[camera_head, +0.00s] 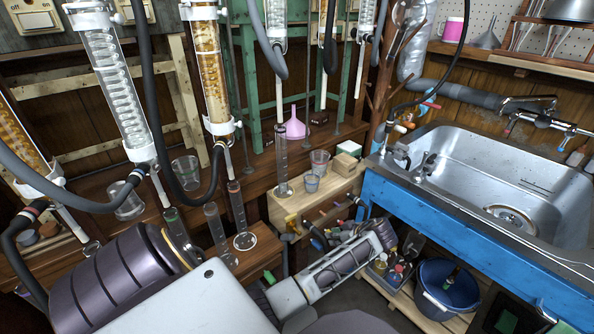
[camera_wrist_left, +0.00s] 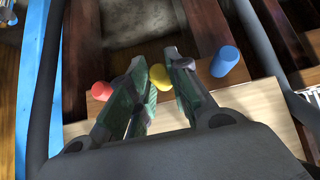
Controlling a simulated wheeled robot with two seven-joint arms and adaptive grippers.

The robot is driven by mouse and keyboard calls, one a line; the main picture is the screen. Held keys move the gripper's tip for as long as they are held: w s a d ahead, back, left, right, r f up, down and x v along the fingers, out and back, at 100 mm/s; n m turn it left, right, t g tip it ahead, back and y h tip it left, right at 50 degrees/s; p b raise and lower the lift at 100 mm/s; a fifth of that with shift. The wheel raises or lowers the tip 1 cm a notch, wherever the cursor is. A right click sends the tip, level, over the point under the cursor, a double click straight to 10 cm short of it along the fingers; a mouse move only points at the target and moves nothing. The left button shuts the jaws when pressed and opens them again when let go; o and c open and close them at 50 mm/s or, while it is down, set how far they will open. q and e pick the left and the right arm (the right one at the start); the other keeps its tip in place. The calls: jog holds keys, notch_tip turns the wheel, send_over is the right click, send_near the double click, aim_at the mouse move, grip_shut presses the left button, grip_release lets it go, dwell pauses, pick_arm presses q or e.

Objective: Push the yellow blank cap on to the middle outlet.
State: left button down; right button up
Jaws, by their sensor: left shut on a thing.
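In the left wrist view, my left gripper (camera_wrist_left: 160,72) has its two green-grey fingers shut on the yellow cap (camera_wrist_left: 159,77), partly covered by them. A red cap (camera_wrist_left: 101,91) is to the left of the fingers and a blue cap (camera_wrist_left: 225,61) to the right. A pale wooden block lies below them (camera_wrist_left: 262,112). In the head view, the block (camera_head: 290,210) stands left of the sink, and my left gripper (camera_head: 350,228) is small and low in front of it. I cannot tell whether the yellow cap touches the middle outlet. My right gripper is out of view.
A measuring cylinder (camera_head: 281,160) and small beakers (camera_head: 319,160) stand on the block. The blue sink cabinet (camera_head: 450,235) is close on the right. A blue bucket (camera_head: 447,290) and a crate of bottles are below. Glass columns and dark hoses (camera_head: 170,150) crowd the left.

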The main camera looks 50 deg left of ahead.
pick_arm(q)
jog(key=shift+d, duration=0.1)
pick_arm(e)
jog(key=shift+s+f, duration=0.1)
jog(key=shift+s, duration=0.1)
pick_arm(q)
jog(key=shift+d, duration=0.35)
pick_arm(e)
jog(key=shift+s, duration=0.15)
pick_arm(q)
jog(key=shift+d, duration=0.45)
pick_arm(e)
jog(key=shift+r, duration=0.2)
pick_arm(q)
jog(key=shift+d+p, duration=0.1)
jog(key=shift+p, duration=0.2)
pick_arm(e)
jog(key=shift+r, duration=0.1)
pick_arm(q)
jog(key=shift+s+d, duration=0.1)
jog(key=shift+d, duration=0.25)
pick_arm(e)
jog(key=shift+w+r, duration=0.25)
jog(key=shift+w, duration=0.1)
pick_arm(q)
jog(key=shift+d+p, duration=0.3)
jog(key=shift+d, duration=0.5)
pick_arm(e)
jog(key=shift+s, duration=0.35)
